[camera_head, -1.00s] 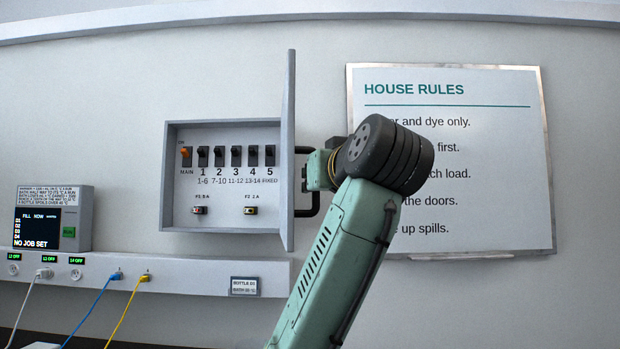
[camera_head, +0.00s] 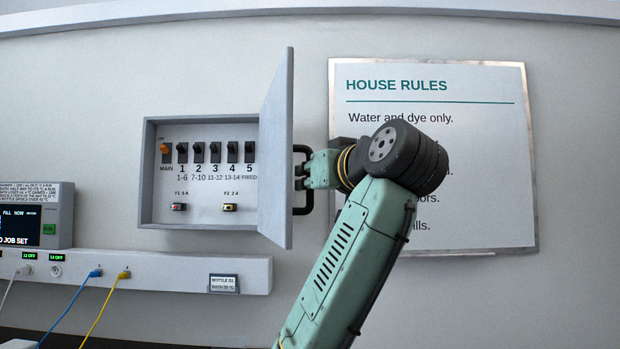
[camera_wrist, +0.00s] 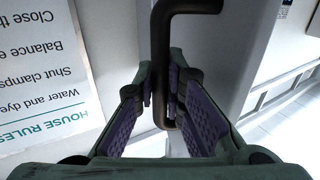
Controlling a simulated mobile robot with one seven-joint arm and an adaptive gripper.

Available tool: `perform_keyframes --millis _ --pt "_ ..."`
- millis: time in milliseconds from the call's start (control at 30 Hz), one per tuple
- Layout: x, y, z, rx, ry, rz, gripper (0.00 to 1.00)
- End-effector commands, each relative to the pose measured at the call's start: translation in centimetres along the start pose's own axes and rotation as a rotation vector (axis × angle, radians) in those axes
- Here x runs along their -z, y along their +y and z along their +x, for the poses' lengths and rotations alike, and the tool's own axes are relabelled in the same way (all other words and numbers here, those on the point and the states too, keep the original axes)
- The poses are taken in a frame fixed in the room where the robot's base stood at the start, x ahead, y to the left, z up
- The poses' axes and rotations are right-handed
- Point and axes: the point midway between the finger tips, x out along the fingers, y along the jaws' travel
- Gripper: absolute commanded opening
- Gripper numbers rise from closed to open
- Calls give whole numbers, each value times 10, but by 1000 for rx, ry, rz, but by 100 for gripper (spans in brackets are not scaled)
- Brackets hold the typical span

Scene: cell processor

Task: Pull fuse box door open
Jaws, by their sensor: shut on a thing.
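The fuse box (camera_head: 150,190) is on the wall in the head view. Its grey door (camera_head: 276,160), hinged on the right side, stands wide open, swung out from the box. The dark door handle (camera_head: 300,211) sticks out on the door's outer face. My gripper (camera_head: 303,170) is at the handle, to the right of the door. In the wrist view, the purple-padded fingers of my gripper (camera_wrist: 168,105) are shut on the handle (camera_wrist: 160,60), one on each side of its bar. The door's outer face (camera_wrist: 218,70) shows beside it.
Inside the box are a row of breaker switches (camera_head: 214,152) and two fuses (camera_head: 229,207). A house rules sign (camera_head: 440,100) hangs right of the door, partly behind my arm. A ledge with plugged cables (camera_head: 150,268) runs below the box. A display (camera_head: 30,220) stands at the left.

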Motion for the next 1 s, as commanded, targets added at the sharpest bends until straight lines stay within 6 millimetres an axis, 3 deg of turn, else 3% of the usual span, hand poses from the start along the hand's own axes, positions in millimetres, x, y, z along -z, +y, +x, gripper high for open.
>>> perform_keyframes --millis 67,100,233,567,667,900,1000 --pt "0 0 0 0 1 0 0" --pt "0 0 0 0 1 0 12" --pt "0 0 0 0 0 0 20" --pt "0 0 -2 -1 1 0 20" --pt "1 0 -11 -2 2 0 20" --pt "1 1 -62 -4 4 -2 20" --pt "3 4 -72 -15 9 -6 20"
